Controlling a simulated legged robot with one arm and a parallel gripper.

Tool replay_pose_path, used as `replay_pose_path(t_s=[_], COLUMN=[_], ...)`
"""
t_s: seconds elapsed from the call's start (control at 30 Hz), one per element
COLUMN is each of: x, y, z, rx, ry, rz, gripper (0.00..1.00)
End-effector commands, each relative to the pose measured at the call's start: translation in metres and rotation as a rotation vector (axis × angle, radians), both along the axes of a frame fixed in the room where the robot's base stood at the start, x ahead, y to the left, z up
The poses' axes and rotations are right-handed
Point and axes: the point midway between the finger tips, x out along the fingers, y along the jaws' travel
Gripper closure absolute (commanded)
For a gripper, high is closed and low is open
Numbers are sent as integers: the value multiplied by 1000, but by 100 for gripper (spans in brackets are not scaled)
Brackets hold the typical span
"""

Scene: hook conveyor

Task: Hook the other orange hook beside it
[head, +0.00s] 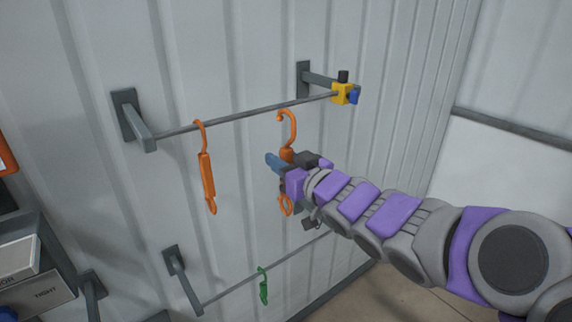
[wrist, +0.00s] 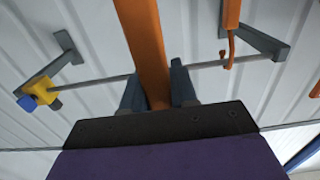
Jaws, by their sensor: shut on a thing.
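One orange hook (head: 207,178) hangs from the upper rod (head: 240,116), toward its left end. It also shows at the top right of the wrist view (wrist: 231,20). My gripper (head: 280,172) is shut on the other orange hook (head: 288,128), to the right of the hanging one. The held hook is upright, with its curved top at about the height of the upper rod in the head view. Whether it touches the rod I cannot tell. In the wrist view its orange shaft (wrist: 146,45) runs up between my two fingers, and its top is out of frame.
The upper rod is fixed to the corrugated wall by grey brackets (head: 135,120). A yellow and blue block (head: 342,93) sits at its right end. A lower rod (head: 235,288) carries a small green hook (head: 263,286). Labelled boxes (head: 25,275) stand at the lower left.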

Motion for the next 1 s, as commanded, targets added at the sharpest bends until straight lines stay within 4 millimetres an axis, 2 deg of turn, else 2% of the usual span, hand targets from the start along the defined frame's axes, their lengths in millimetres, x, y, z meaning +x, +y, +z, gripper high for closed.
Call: replay_pose_path(t_s=[0.37,0.7,1.0], x=[22,42,60], y=[8,29,39], z=[-1,-1,-2], rx=[6,3,2], ry=[-2,-3,-1], rz=[0,2,1], gripper=[100,100,100])
